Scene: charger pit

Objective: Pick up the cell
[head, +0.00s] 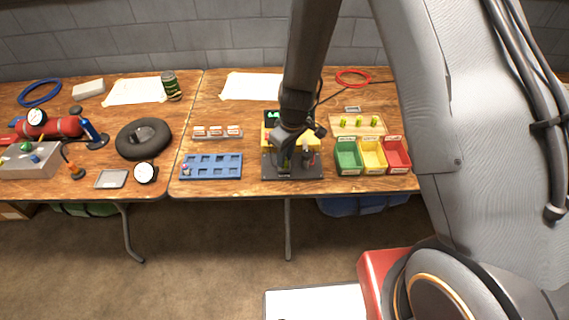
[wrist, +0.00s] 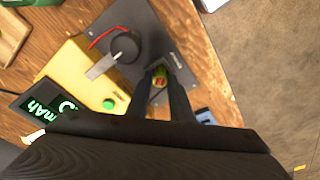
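A green cell with a reddish end (wrist: 159,78) shows between my fingertips in the wrist view, over the dark base plate of the charger. The yellow charger (wrist: 85,75) has a lit green display and stands beside my fingers; in the head view my arm partly covers its dark plate (head: 310,172). My gripper (wrist: 161,72) is down at the cell, one finger on each side of it. I cannot tell whether the fingers press on the cell or stand clear of it. In the head view my wrist hides most of this spot.
A blue slotted tray (head: 215,173) lies left of the charger. Green (head: 347,166), yellow (head: 373,166) and red (head: 397,166) bins stand to the right. Behind them is a wooden board (head: 350,130) with 3 green-yellow cells. A red ring (head: 353,72) lies at the back.

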